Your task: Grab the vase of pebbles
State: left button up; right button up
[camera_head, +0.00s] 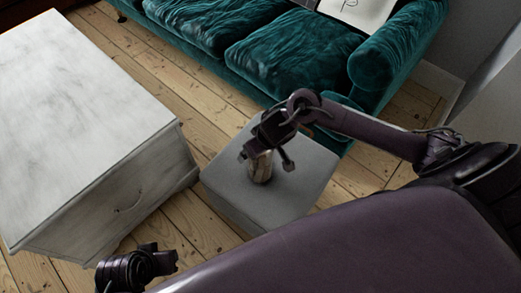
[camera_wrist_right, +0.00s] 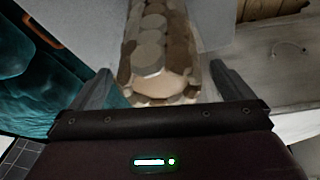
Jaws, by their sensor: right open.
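The vase of pebbles (camera_head: 260,167) stands upright on a grey block-shaped side table (camera_head: 225,180). In the right wrist view the vase (camera_wrist_right: 155,50) shows brown and beige rounded pebbles. My right gripper (camera_head: 267,160) is open at the vase and hides its upper part in the head view. In the wrist view its two fingers (camera_wrist_right: 160,70) are spread, one to each side of the vase, with gaps showing. My left gripper (camera_head: 137,268) is low at the bottom left, away from the vase; its jaws cannot be made out.
A whitish cabinet (camera_head: 80,100) stands to the left of the side table. A teal velvet sofa (camera_head: 290,55) is behind it, with a pale cushion (camera_head: 358,10). Bare floorboards (camera_head: 200,225) show between the cabinet and the side table.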

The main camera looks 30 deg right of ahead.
jog(key=c, duration=2)
jog(key=shift+o, duration=0.2)
jog(key=shift+w+r, duration=0.1)
jog(key=shift+r, duration=0.15)
